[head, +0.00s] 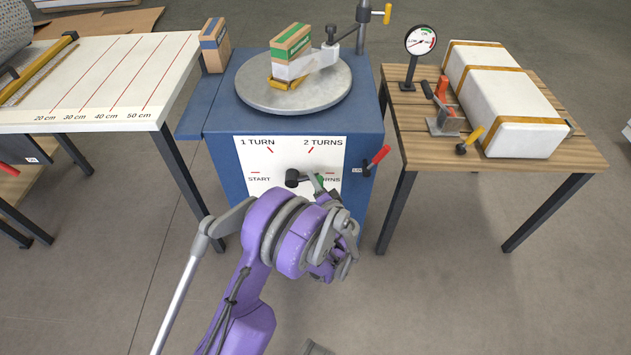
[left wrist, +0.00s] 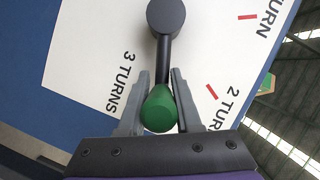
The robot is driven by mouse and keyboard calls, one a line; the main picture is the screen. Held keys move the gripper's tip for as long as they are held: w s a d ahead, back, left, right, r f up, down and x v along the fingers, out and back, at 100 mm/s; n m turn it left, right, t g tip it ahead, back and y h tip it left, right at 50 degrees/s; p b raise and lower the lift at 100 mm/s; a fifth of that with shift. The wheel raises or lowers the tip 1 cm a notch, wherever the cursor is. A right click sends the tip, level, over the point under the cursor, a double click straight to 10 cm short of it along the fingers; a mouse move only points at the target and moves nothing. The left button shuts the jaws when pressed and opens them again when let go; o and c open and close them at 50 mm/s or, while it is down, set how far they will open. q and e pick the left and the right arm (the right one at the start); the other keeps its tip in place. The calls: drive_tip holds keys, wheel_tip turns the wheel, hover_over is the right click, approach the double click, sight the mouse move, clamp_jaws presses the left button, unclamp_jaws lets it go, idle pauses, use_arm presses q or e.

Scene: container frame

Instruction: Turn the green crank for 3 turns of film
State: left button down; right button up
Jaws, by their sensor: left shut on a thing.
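The green crank has a dark hub (head: 292,178) on the white dial panel (head: 262,162) of the blue cabinet. Its green knob (head: 320,179) is to the right of the hub, by the partly hidden "3 TURNS" label. In the left wrist view the dark crank arm (left wrist: 163,62) runs from the hub to the green knob (left wrist: 158,110), lying between the "3 TURNS" and "2 TURNS" labels. My left gripper (head: 317,184) is shut on the knob, with one grey finger on each side (left wrist: 160,100). My right gripper is not in view.
A round turntable (head: 330,92) on the blue cabinet bears a carton (head: 291,42) with white film around its lower part. A red-handled lever (head: 377,158) sits right of the dial. A measuring table (head: 165,55) stands left; a wooden table (head: 575,150) with a white wrapped block (head: 520,105) stands right.

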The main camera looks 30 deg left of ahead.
use_arm(q)
drive_tip(key=f, duration=0.1)
drive_tip(key=f+b, duration=0.1)
drive_tip(key=f, duration=0.1)
drive_tip(key=shift+w+d, duration=0.2)
drive_tip(key=shift+d, duration=0.05)
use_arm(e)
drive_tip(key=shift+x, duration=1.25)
use_arm(q)
drive_tip(key=c, duration=0.6)
unclamp_jaws()
drive_tip(key=shift+s+a+r, duration=0.1)
drive_tip(key=shift+s+r, duration=0.05)
drive_tip(key=shift+r, duration=0.05)
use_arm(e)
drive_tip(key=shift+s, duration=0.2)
use_arm(q)
drive_tip(key=p+v, duration=0.1)
drive_tip(key=v, duration=0.9)
drive_tip(key=shift+s+d, duration=0.3)
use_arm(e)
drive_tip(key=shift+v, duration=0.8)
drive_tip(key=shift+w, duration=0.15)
